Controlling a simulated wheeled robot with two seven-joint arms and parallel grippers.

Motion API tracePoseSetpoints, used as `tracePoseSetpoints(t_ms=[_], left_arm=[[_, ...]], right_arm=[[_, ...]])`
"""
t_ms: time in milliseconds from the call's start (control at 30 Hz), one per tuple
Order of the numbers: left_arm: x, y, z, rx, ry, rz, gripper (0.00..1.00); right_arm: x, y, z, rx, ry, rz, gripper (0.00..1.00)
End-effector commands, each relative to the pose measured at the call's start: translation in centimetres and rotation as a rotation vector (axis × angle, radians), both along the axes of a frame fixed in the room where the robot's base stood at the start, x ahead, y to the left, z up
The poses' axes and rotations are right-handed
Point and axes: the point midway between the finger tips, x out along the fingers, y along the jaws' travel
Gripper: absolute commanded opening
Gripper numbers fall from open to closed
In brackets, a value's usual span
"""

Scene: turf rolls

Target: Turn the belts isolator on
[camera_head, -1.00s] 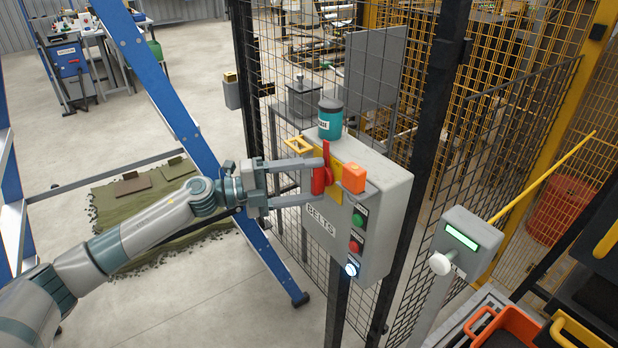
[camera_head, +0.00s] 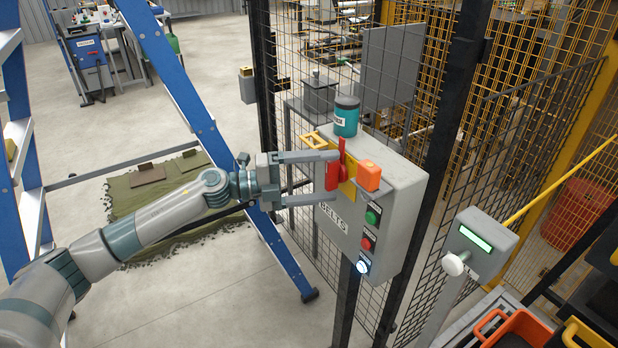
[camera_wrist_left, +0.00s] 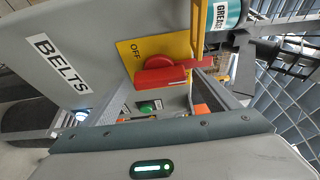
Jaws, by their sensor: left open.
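The belts isolator is a red rotary handle (camera_head: 333,176) on a yellow plate (camera_head: 349,190), on the front of a grey box labelled BELTS (camera_head: 398,190). In the left wrist view the red handle (camera_wrist_left: 160,76) lies across the yellow plate, below the word OFF. My left gripper (camera_head: 322,178) is open, one finger above the handle and one below it. The handle stands between or just in front of the fingertips; I cannot tell whether they touch it. My right gripper is not in view.
The box also carries an orange block (camera_head: 369,172), a green button (camera_head: 373,214), a red button (camera_head: 367,242) and a lit button (camera_head: 362,267). A teal grease can (camera_head: 346,118) stands on top. Mesh fencing is behind. A blue ladder frame (camera_head: 190,100) stands behind my left arm.

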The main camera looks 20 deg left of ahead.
Motion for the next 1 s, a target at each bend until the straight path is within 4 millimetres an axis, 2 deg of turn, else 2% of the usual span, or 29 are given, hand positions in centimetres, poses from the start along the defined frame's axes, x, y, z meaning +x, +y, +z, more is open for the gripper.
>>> tracePoseSetpoints(t_ms=[267,667,800,1000], left_arm=[[-0.9,1.6,-0.3,0.002,0.001,0.001,0.81],[-4.5,7.9,-0.6,0.005,0.002,0.001,0.81],[-5.2,9.2,-0.4,0.002,0.002,0.001,0.81],[-6.4,11.4,-0.4,0.003,0.003,0.002,0.81]], right_arm=[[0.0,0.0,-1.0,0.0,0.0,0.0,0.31],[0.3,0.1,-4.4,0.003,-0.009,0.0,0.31],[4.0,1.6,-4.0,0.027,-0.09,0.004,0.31],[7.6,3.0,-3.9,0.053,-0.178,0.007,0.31]])
